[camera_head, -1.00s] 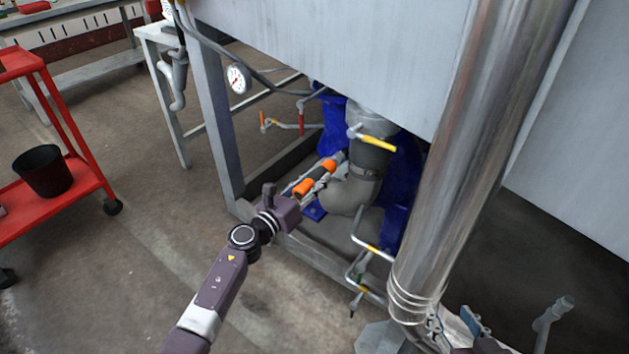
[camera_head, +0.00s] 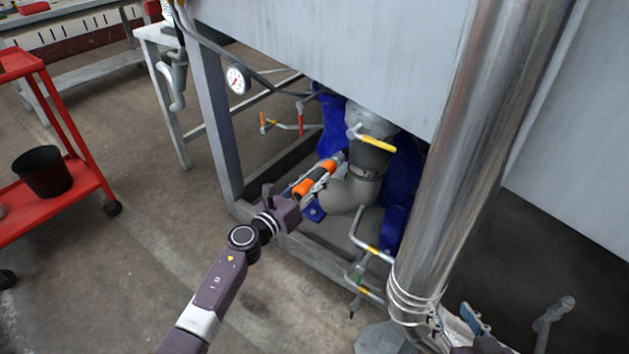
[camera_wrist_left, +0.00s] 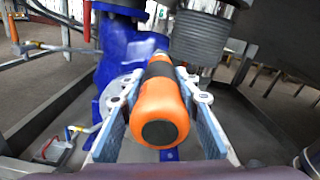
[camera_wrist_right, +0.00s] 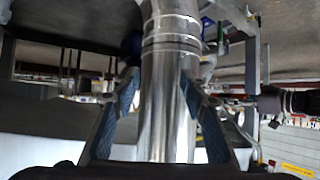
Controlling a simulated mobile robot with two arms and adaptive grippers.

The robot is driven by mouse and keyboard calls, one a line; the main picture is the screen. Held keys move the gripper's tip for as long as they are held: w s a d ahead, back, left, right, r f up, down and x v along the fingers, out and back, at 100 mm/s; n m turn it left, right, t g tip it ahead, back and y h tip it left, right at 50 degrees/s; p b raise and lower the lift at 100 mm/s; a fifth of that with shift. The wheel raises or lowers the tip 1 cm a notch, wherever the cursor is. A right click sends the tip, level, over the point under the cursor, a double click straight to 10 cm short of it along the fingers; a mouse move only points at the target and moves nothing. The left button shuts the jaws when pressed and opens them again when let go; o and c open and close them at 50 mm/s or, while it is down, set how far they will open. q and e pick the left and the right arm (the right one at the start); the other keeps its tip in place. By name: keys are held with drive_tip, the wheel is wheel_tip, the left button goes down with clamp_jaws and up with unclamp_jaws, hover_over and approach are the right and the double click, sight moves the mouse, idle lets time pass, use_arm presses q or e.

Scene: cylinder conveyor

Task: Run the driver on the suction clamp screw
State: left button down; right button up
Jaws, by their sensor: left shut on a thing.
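The driver (camera_head: 302,187), with an orange and black handle, is held between the fingers of my left gripper (camera_head: 298,195), low in the machine's frame. In the left wrist view the driver (camera_wrist_left: 157,105) points away from the camera between the blue pads of the gripper (camera_wrist_left: 165,135). Its far end is by the grey suction pipe (camera_head: 352,192), near the clamp band (camera_head: 364,173). The screw is not clear, and I cannot tell whether the tip touches it. My right gripper (camera_wrist_right: 160,110) is open, its fingers either side of the shiny pipe (camera_wrist_right: 165,95) in its view.
A yellow-handled lever (camera_head: 376,144) sits above the clamp. A large shiny pipe (camera_head: 455,150) stands to the right, and a bent rod with yellow bands (camera_head: 372,248) is below. A red trolley (camera_head: 70,195) stands at left, with clear floor between.

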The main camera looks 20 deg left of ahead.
use_arm(q)
drive_tip(key=shift+w+r, duration=0.1)
drive_tip(key=shift+r, duration=0.1)
use_arm(e)
drive_tip(key=shift+w+r, duration=0.1)
drive_tip(key=shift+r, duration=0.05)
drive_tip(key=shift+w+a+r, duration=0.1)
drive_tip(key=shift+w+r, duration=0.05)
drive_tip(key=shift+r, duration=0.05)
use_arm(q)
drive_tip(key=shift+w+d+r, duration=0.1)
drive_tip(key=shift+w+d, duration=0.05)
drive_tip(key=shift+w, duration=0.05)
use_arm(e)
drive_tip(key=shift+w+a+r+t+y, duration=0.15)
drive_tip(key=shift+w+r+t+y, duration=0.15)
drive_tip(key=shift+r+t, duration=0.25)
idle(0.6)
idle(0.3)
use_arm(q)
drive_tip(key=shift+s, duration=0.35)
drive_tip(key=shift+v, duration=1.2)
drive_tip(key=shift+s+a, duration=0.15)
drive_tip(key=shift+a, duration=0.1)
use_arm(e)
drive_tip(key=s+f+g, duration=0.1)
drive_tip(key=s+d+f, duration=0.1)
drive_tip(key=shift+f+g, duration=0.35)
